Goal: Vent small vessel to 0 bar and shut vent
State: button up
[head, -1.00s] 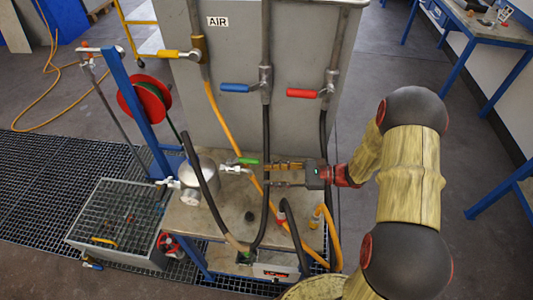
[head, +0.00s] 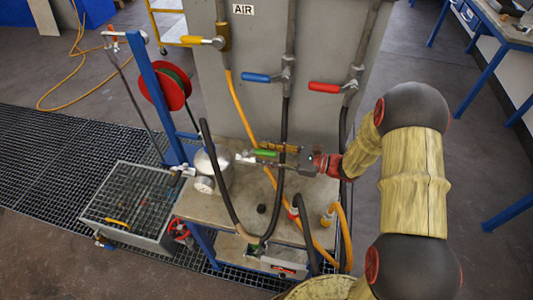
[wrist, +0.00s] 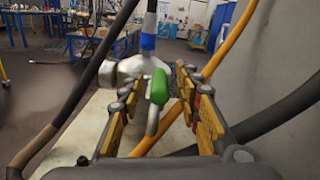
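The small silver vessel (head: 212,166) stands on the work table, with a round gauge-like face (head: 204,185) on its front. A valve with a green lever (head: 265,153) sits on its right side. My gripper (head: 268,151) reaches in from the right at this lever. In the wrist view, the green lever (wrist: 160,88) lies between the fingers of my open gripper (wrist: 158,98), with gaps visible on both sides. The vessel (wrist: 122,70) is partly hidden there behind the left finger and a dark hose. The gauge reading is too small to tell.
A grey panel (head: 300,110) behind carries yellow, blue (head: 257,78) and red (head: 326,87) valve levers. A black hose (head: 225,195) loops in front of the vessel. An orange hose (head: 246,115) passes behind my gripper. A grated bin (head: 130,200) stands left.

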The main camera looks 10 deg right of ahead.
jog(key=shift+c, duration=0.4)
jog(key=c, duration=0.7)
grip_shut()
